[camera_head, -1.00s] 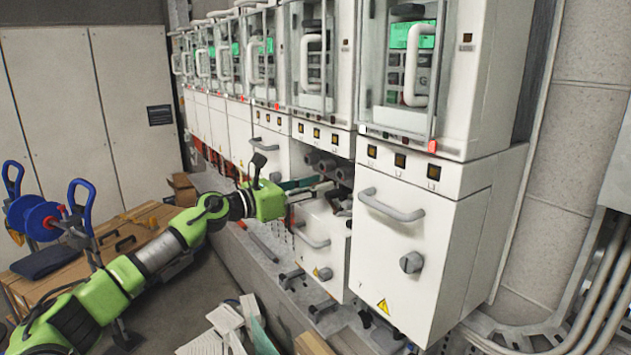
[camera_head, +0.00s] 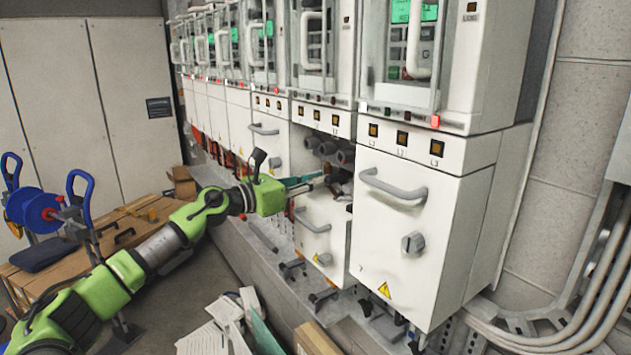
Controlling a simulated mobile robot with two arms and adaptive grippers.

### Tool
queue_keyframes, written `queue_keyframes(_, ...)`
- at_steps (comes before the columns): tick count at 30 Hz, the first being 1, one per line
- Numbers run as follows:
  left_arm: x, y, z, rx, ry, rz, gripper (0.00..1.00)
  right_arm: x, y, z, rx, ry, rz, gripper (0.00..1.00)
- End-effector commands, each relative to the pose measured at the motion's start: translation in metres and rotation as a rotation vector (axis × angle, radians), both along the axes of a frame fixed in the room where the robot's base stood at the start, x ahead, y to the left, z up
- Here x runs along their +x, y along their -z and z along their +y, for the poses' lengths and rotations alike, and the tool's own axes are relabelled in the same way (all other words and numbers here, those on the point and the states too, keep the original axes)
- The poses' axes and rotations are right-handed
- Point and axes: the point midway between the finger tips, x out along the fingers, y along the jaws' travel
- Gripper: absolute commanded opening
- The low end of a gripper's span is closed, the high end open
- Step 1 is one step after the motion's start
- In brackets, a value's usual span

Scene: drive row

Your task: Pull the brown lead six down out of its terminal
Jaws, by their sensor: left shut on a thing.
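My left gripper (camera_head: 325,178) reaches in from the left, with its fingers at the open bay of the second cabinet from the right. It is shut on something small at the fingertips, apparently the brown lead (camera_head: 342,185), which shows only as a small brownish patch. Several grey round terminals (camera_head: 325,150) sit in the bay just above the fingers. Terminal numbers are too small to read, and the hold itself is partly hidden. My right gripper is not in view.
A closed white cabinet door with a grey handle (camera_head: 393,187) stands right of the bay. A white front with a handle (camera_head: 313,221) is just below the fingers. Boards (camera_head: 235,320) lie on the floor. A blue cable reel (camera_head: 41,213) stands at left.

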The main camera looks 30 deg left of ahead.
Motion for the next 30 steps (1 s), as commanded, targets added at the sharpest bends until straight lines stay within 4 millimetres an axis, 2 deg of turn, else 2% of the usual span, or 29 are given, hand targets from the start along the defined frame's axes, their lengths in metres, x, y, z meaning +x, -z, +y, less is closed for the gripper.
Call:
queue_keyframes(5,0.000,-0.001,0.000,0.000,0.000,0.001,0.00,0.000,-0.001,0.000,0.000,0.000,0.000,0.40)
queue_keyframes(6,0.000,-0.001,0.000,0.000,0.000,0.001,0.20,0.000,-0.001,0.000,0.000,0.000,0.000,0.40)
queue_keyframes(8,0.000,-0.001,0.000,0.000,0.000,0.001,0.32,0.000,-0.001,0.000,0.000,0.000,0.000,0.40)
queue_keyframes(20,-0.002,0.000,0.001,-0.001,-0.001,0.001,0.32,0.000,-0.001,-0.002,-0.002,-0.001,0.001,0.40)
queue_keyframes(30,-0.029,0.001,0.012,0.002,-0.001,0.005,0.32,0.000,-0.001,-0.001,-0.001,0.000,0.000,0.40)
